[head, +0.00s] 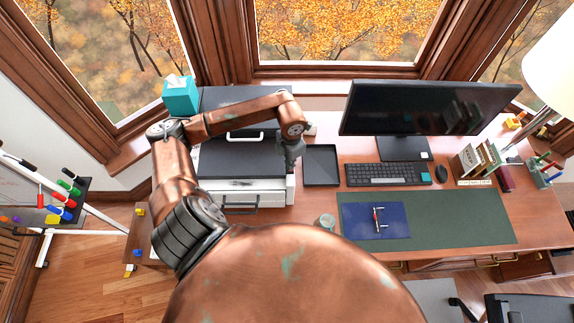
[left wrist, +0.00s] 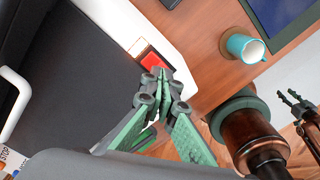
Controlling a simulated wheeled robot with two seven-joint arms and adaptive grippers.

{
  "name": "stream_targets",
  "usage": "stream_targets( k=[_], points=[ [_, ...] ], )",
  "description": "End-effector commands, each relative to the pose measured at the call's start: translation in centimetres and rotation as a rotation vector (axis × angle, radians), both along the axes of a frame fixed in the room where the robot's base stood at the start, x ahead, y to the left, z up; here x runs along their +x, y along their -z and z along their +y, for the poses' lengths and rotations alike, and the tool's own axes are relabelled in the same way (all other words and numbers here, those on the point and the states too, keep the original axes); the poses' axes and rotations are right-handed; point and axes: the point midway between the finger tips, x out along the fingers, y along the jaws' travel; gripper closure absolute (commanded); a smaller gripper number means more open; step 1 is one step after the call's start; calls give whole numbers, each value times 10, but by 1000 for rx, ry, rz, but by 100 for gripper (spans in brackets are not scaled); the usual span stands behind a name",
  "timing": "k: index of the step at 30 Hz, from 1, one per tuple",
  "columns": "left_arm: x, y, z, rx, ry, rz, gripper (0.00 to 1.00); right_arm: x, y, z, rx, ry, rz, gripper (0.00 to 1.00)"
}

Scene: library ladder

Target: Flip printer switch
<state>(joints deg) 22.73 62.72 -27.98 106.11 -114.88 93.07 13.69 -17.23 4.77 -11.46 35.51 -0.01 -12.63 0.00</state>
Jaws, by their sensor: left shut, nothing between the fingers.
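The printer (head: 243,160) stands on the left part of the desk, with a dark lid and white body. Its red switch (left wrist: 151,60) shows in the left wrist view, set in a frame at the white side edge. My left gripper (head: 291,160) points down at the printer's right edge, shut and empty. In the left wrist view its closed fingertips (left wrist: 160,76) are right at the switch and cover its lower part. I cannot tell whether they touch it.
A black tray (head: 320,165) lies just right of the printer. A teal mug (head: 327,222) stands near the desk's front edge. The monitor (head: 425,108), keyboard (head: 388,174) and green mat (head: 455,217) fill the middle. A teal tissue box (head: 181,96) is behind left.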

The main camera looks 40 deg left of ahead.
Motion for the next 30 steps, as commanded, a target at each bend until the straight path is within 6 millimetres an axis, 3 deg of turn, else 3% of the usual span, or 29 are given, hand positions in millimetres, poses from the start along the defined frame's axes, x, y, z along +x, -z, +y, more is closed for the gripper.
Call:
stream_targets(
  k=[18,30],
  points=[
    [0,10,0,0,0,0,100,1,9,7,7,2,-1,60],
    [1,-11,0,0,0,-2,100,1,-2,3,2,1,-2,60]
  ],
)
